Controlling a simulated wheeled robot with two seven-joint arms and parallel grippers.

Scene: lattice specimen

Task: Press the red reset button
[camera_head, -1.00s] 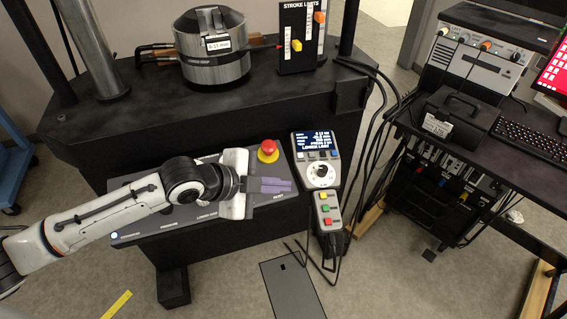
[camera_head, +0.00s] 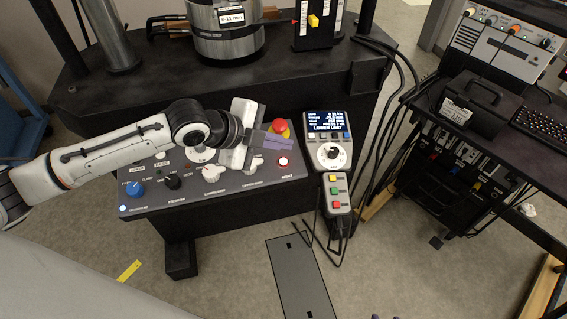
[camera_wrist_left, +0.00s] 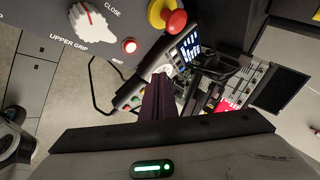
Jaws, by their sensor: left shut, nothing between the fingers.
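Two purple specks at the head view's bottom edge may be my right gripper's tips.
The red mushroom stop on its yellow base (camera_wrist_left: 160,14) sits close to the reset button. A white dial (camera_head: 211,173) and a blue knob (camera_head: 134,189) stand on the panel. A pendant with a screen (camera_head: 328,125) stands right of it, with cables beyond.

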